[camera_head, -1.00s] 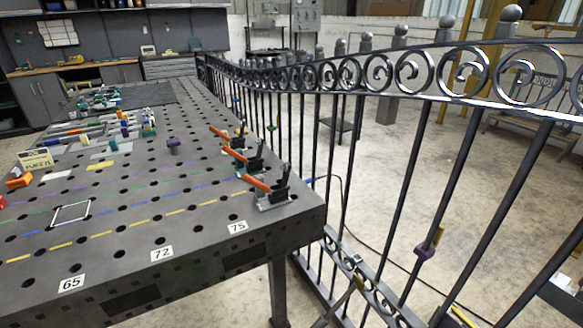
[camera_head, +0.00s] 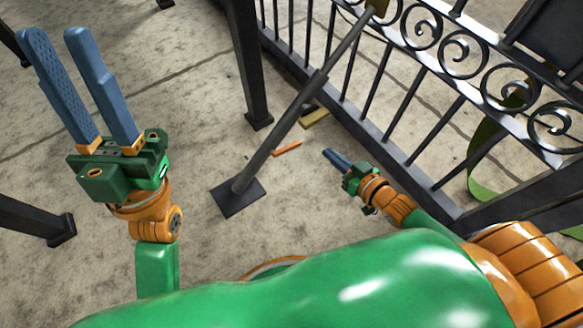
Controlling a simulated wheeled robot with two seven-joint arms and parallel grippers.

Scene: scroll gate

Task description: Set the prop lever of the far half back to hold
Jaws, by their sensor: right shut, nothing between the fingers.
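A dark prop strut (camera_head: 285,120) leans from a square foot plate (camera_head: 237,197) on the floor up to the scroll band of the gate (camera_head: 455,48). A yellow-brown fitting (camera_head: 376,8) sits at its upper end, cut by the top edge. A small orange bar (camera_head: 287,148) shows just right of the strut; I cannot tell whether it is a lever or lies loose. My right gripper (camera_head: 330,154) is shut and empty, right of the orange bar and apart from it in the picture. My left gripper (camera_head: 57,34) is open and empty at the upper left, away from the prop.
A dark table leg (camera_head: 246,60) stands left of the strut, and another (camera_head: 38,230) at the left edge. A yellow block (camera_head: 314,117) is near the gate's foot. A green curved band (camera_head: 485,150) lies beyond the gate. Bare concrete lies between the legs.

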